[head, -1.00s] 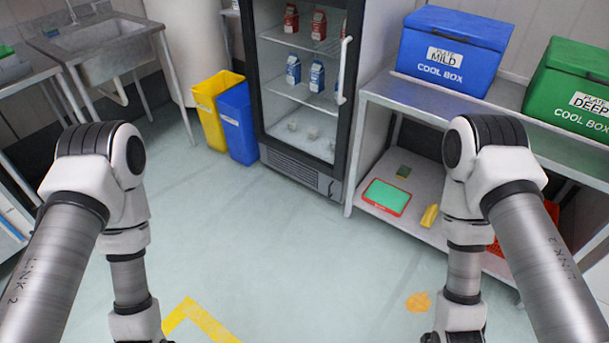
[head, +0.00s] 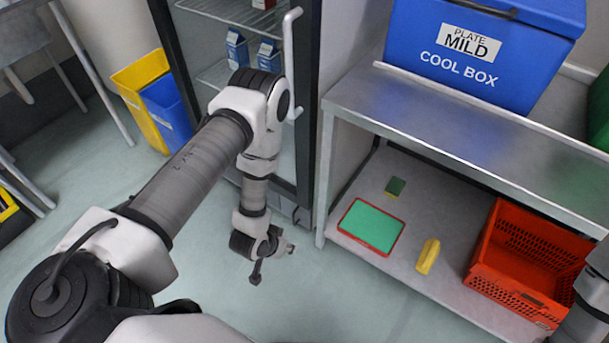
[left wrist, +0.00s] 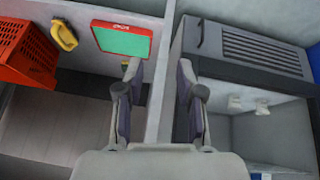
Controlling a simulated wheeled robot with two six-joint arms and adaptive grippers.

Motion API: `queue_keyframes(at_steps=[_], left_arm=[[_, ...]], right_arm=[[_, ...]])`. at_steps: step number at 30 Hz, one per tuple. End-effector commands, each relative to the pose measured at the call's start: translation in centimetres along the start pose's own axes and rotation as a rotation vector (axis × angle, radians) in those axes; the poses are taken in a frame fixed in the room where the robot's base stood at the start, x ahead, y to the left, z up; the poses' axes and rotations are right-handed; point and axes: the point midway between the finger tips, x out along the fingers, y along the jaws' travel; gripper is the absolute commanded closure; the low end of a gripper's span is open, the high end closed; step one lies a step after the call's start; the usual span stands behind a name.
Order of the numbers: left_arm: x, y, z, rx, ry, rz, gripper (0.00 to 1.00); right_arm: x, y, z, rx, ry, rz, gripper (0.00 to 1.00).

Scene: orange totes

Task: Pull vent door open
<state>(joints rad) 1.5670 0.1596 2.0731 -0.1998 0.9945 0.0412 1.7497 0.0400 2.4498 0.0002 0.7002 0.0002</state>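The vent grille (left wrist: 262,52) is a dark slatted panel along the fridge base, seen at the upper right of the left wrist view. It looks closed. In the head view my left arm hides most of it. The fridge (head: 310,150) has a glass door with a white vertical handle (head: 291,65). My left gripper (head: 273,266) hangs low in front of the fridge base. In the left wrist view its two fingers (left wrist: 158,85) are spread apart with nothing between them, and the grille lies beyond and right of them. My right gripper is out of view.
Right of the fridge stands a metal shelf unit (head: 450,120) with a blue cool box (head: 475,65) on top. Its lower shelf holds a green tray (head: 370,226), a yellow item (head: 428,256) and an orange tote (head: 525,255). Yellow and blue bins stand left of the fridge.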

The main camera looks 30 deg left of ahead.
Motion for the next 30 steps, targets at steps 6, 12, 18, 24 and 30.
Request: queue_keyframes(at_steps=[6,12,18,24,30], left_arm=[[19.3,-6.5,-0.5,0.032,0.414,0.058,0.63],[29.4,-12.9,-0.6,0.124,0.769,0.118,0.63],[33.0,-17.0,0.3,0.229,0.999,0.184,0.63],[33.2,-17.5,-0.5,0.262,1.057,0.208,0.63],[35.1,-16.4,-3.4,0.262,1.057,0.208,0.63]], right_arm=[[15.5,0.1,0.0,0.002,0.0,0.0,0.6],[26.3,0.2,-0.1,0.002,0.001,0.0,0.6],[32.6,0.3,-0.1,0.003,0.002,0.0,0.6],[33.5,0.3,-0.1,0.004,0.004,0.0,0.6],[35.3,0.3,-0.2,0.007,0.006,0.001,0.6]])
